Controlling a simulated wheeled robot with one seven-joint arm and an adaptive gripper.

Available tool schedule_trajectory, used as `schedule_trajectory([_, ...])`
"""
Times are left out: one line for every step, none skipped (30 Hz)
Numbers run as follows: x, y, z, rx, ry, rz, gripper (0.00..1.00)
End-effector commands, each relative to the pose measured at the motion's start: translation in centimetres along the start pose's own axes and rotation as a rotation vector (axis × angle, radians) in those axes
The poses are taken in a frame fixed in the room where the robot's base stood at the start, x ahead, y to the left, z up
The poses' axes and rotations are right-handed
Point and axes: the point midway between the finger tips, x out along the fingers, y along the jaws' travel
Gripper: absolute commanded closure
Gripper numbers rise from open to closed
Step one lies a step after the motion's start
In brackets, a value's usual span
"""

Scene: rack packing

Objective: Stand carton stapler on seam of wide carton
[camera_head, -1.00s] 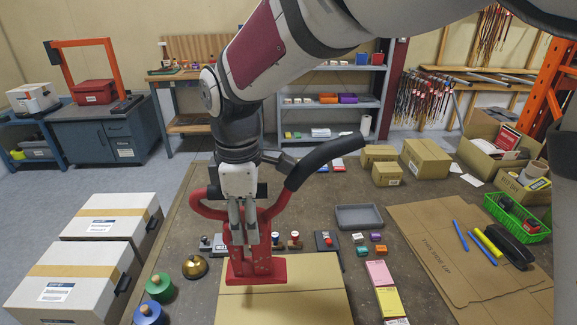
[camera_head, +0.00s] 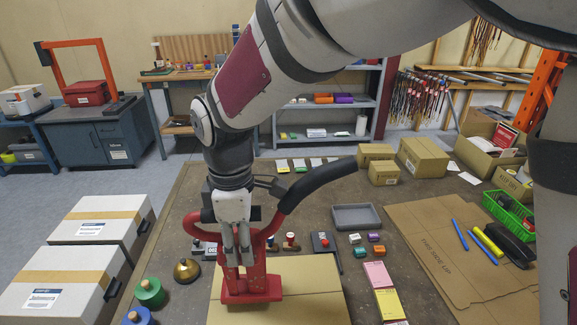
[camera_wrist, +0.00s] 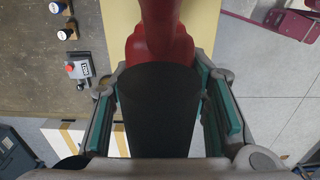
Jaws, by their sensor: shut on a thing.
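The red carton stapler (camera_head: 252,290) with its long black handle stands upright at the wide carton (camera_head: 310,285), its red base over the carton's left part. Whether the base touches the cardboard I cannot tell. My gripper (camera_head: 238,258) points down in front of the stapler and is shut on it. In the wrist view the stapler's dark grip (camera_wrist: 160,100) fills the space between my finger pads, with red body beyond it. The carton's tan top (camera_wrist: 205,25) shows behind. The seam under the base is hidden.
White boxes (camera_head: 60,285) stand at the left. A brass bell-like piece (camera_head: 187,270) and green (camera_head: 149,292) and blue knobs are left of the carton. A grey tray (camera_head: 356,217), small coloured blocks and notepads (camera_head: 384,290) lie to the right, beside flat cardboard (camera_head: 440,255).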

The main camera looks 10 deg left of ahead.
Motion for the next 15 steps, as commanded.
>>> schedule_trajectory([0.2, 0.1, -0.1, 0.0, 0.002, 0.004, 1.0])
schedule_trajectory([0.3, 0.1, 0.0, 0.0, 0.002, 0.004, 1.0])
schedule_trajectory([0.6, 0.1, 0.0, 0.0, 0.002, 0.003, 1.0])
schedule_trajectory([0.7, 0.1, 0.0, 0.0, 0.002, 0.003, 1.0])
schedule_trajectory([0.9, 0.1, 0.0, 0.0, 0.002, 0.003, 1.0])
schedule_trajectory([1.1, 0.1, 0.0, 0.0, 0.002, 0.003, 1.0])
schedule_trajectory([1.2, 0.1, 0.0, 0.0, 0.002, 0.003, 1.0])
schedule_trajectory([1.3, 0.1, 0.0, 0.0, 0.002, 0.004, 1.0])
schedule_trajectory([1.5, 0.1, -0.1, 0.0, 0.002, 0.004, 1.0])
schedule_trajectory([1.6, 0.1, -0.1, 0.0, 0.002, 0.004, 1.0])
schedule_trajectory([1.7, 0.1, -0.1, 0.0, 0.002, 0.005, 1.0])
schedule_trajectory([1.8, 0.1, -0.1, 0.0, 0.002, 0.004, 1.0])
schedule_trajectory([1.9, 0.1, -0.1, 0.0, 0.002, 0.004, 1.0])
schedule_trajectory([2.0, 0.1, -0.1, 0.0, 0.002, 0.004, 1.0])
schedule_trajectory([2.0, 0.1, -0.1, 0.0, 0.002, 0.004, 1.0])
